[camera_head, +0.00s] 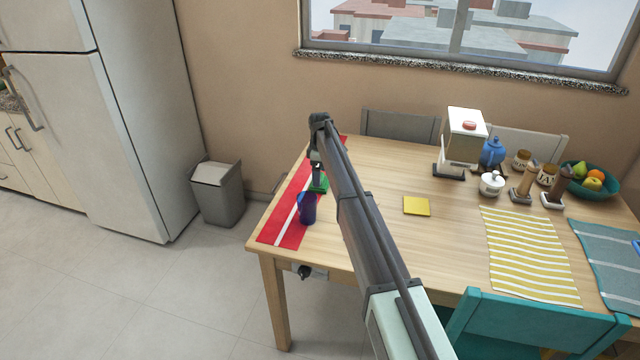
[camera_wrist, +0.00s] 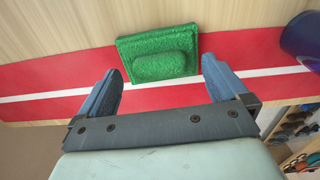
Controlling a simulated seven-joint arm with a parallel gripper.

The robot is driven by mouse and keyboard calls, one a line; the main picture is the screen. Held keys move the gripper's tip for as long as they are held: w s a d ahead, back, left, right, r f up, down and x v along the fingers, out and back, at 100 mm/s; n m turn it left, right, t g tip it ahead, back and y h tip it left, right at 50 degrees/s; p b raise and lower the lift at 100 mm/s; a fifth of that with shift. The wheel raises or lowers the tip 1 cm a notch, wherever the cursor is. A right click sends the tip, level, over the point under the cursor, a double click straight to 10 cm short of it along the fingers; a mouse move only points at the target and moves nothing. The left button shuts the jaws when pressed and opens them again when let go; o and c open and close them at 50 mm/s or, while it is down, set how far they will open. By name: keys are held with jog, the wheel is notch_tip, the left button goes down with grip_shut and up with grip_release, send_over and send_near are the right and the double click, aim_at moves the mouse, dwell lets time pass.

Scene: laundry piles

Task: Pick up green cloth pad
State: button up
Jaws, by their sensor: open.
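The green cloth pad (camera_wrist: 160,48) lies flat across the red runner with a white stripe and the bare wood, with a raised, rounded bump on it. In the head view the pad (camera_head: 320,186) shows only in part beside my arm, near the table's left end. My gripper (camera_wrist: 164,80) is open and empty. In the wrist view its two blue fingers stand apart, with the pad between and beyond their tips. In the head view my gripper (camera_head: 314,170) is over the runner, partly hidden by the arm.
A dark blue cup (camera_head: 308,208) stands on the red runner (camera_head: 270,232) close to the pad; it also shows at the wrist view's right edge (camera_wrist: 302,38). A yellow pad (camera_head: 416,206) lies right of my arm.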

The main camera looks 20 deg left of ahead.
jog(key=shift+f, duration=0.65)
jog(key=c, duration=1.1)
jog(key=shift+c, duration=0.2)
notch_tip(320, 180, up, 10)
